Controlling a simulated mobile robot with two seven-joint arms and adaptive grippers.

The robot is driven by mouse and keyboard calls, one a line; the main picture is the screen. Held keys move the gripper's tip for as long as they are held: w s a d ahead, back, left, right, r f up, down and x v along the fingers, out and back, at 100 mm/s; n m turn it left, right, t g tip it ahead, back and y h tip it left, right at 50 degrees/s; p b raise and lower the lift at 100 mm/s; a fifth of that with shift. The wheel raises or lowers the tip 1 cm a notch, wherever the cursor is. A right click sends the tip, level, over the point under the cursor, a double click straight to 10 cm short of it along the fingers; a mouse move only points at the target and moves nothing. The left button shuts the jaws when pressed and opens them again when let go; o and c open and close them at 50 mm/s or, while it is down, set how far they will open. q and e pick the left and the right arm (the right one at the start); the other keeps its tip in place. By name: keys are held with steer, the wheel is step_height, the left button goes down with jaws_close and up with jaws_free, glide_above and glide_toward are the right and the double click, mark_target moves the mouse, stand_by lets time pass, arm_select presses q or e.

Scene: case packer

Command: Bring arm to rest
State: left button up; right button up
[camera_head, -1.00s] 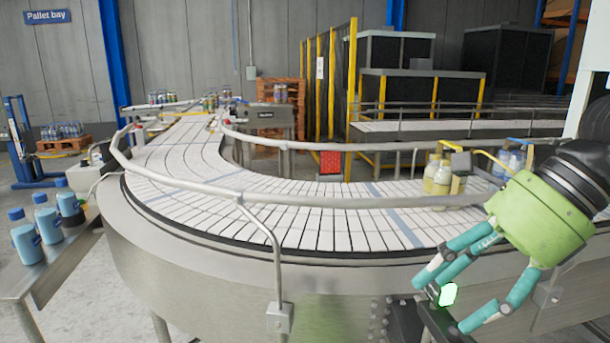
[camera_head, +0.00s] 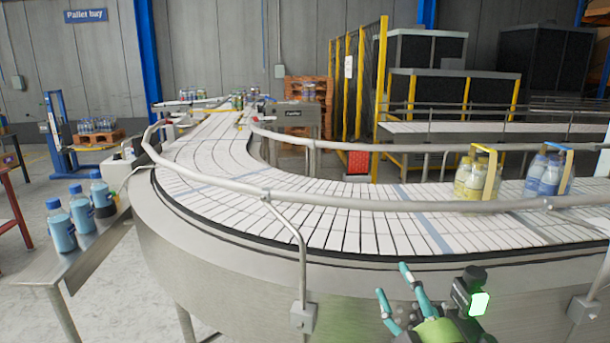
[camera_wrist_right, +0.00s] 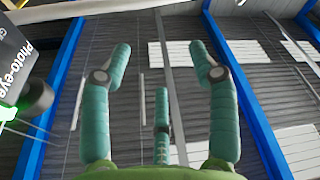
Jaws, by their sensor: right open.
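My right gripper (camera_head: 393,281), with teal fingers and a green body, shows at the bottom edge of the head view. It is low in front of the curved conveyor's near side. In the right wrist view its fingers (camera_wrist_right: 159,50) are spread with nothing between them, and wall panels and blue posts lie behind. The rest of my right arm is out of the head view. My left gripper is not in view.
A black photo-eye (camera_head: 468,294) with a green light stands right beside the right gripper; its label (camera_wrist_right: 12,70) shows in the wrist view. Yellow bottles (camera_head: 468,182) and blue-white bottles (camera_head: 545,177) are on the conveyor (camera_head: 300,225). Blue bottles (camera_head: 60,228) stand on a left side shelf.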

steer(key=s+d+f+m+g+h, duration=0.1)
steer(key=s+f+m+g+h, duration=0.15)
steer(key=f, duration=0.45)
steer(key=s+d+f+m+g+h, duration=0.1)
steer(key=d+f+g, duration=0.15)
steer(key=f, duration=0.35)
steer(key=s+f+m+g, duration=0.4)
steer(key=s+f+g, duration=0.7)
steer(key=s+f, duration=1)
steer(key=s+f+g, duration=0.1)
steer(key=s+f, duration=0.1)
steer(key=f, duration=0.9)
steer(key=s+f+g, duration=0.1)
steer(key=s+f, duration=0.1)
steer(key=f, duration=1)
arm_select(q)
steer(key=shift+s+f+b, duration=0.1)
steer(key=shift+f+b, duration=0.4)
arm_select(e)
steer(key=s+d+f, duration=0.2)
steer(key=s+f, duration=1.1)
steer(key=s, duration=0.2)
steer(key=shift+d+n+g, duration=0.3)
steer(key=shift+n+g, duration=0.1)
steer(key=shift+n, duration=0.05)
